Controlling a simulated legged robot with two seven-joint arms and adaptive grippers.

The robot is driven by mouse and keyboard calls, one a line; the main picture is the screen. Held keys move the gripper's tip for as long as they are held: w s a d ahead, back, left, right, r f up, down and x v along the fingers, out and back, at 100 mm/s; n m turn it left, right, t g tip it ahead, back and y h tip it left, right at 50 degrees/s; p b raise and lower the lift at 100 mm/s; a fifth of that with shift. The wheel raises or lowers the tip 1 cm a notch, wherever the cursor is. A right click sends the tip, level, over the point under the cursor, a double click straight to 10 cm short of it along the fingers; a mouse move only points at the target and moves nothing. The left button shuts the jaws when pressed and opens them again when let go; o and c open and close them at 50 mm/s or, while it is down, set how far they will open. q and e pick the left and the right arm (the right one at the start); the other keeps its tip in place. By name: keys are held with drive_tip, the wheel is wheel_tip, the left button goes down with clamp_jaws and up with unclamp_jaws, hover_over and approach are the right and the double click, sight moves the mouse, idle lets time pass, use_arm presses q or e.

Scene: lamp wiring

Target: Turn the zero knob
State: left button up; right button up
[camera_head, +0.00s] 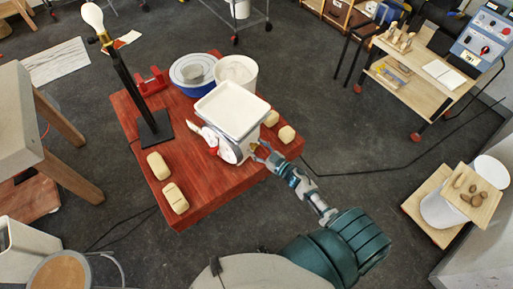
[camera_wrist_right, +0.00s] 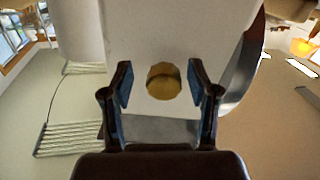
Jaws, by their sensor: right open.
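The zero knob (camera_wrist_right: 163,81) is a round brass knob on the pale side of a kitchen scale (camera_wrist_right: 190,35), seen in the right wrist view. The scale, with a white pan (camera_head: 232,108) and a round dial, stands on the red table (camera_head: 205,190) in the head view. My right gripper (camera_head: 262,152) is at the right side of the scale. In the wrist view the right gripper (camera_wrist_right: 160,83) is open, one finger on each side of the knob with a gap to both. Whether the fingertips reach past the knob is unclear. My left gripper is not in view.
Several yellowish blocks (camera_head: 175,198) lie on the red table. A bulb lamp on a dark stand (camera_head: 155,128), a blue bowl (camera_head: 190,72), a white bucket (camera_head: 238,72) and a red object (camera_head: 152,82) stand around the scale. The table's near right corner is clear.

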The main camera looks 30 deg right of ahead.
drive_tip(key=shift+d+f, duration=0.1)
drive_tip(key=shift+d, duration=0.15)
drive_tip(key=shift+a, duration=0.1)
drive_tip(key=c, duration=0.4)
drive_tip(key=shift+s+a+r, duration=0.1)
drive_tip(key=shift+a+r, duration=0.1)
drive_tip(key=shift+a, duration=0.25)
drive_tip(key=c, duration=0.7)
drive_tip(key=shift+a, duration=0.1)
clamp_jaws()
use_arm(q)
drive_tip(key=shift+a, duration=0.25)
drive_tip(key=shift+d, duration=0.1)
use_arm(e)
drive_tip(key=shift+d+n, duration=0.25)
drive_tip(key=shift+n, duration=0.05)
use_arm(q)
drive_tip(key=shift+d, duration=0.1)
